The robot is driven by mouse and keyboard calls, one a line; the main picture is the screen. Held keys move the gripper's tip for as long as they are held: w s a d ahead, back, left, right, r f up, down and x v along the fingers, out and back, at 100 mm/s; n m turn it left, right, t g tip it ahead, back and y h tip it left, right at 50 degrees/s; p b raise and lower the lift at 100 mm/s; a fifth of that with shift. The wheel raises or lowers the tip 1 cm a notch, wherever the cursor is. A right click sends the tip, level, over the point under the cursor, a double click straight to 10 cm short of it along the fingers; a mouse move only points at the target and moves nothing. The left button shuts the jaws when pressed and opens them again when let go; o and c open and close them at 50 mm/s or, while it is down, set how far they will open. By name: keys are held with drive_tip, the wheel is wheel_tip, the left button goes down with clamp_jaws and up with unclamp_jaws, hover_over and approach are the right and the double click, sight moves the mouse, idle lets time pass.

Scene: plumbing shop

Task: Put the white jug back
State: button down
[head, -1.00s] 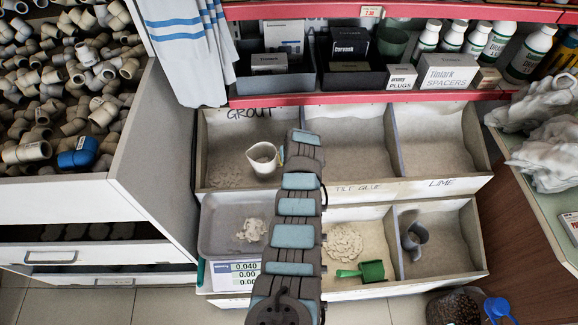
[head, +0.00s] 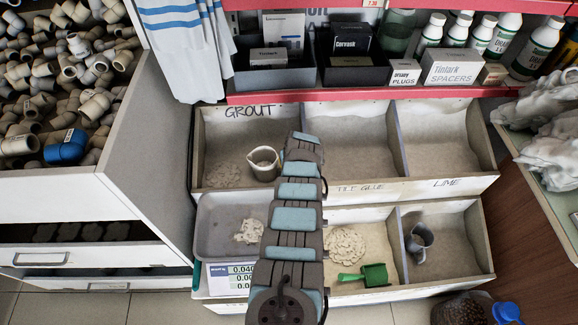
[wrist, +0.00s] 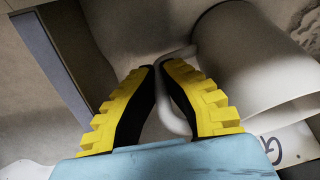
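The white jug (head: 263,164) is at the right side of the grout compartment, low and roughly upright, with its open top showing. In the wrist view the jug (wrist: 245,55) fills the upper right. Its handle (wrist: 178,118) passes between the yellow fingers of my gripper (wrist: 161,68). The fingertips are close together around the handle. In the head view my arm hides the gripper and the jug's right side. Whether the jug's base rests fully on the grout cannot be told.
The grout compartment (head: 223,135) has free room left of the jug. A divider stands to its right. Below are a scale tray (head: 215,235) with a small powder heap, a green scoop (head: 372,274) and a grey scoop (head: 419,240). A red shelf edge (head: 300,95) runs above.

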drive_tip(key=shift+w+r, duration=0.1)
drive_tip(key=shift+w, duration=0.05)
drive_tip(key=c, duration=1.2)
unclamp_jaws()
drive_tip(key=shift+c, duration=0.2)
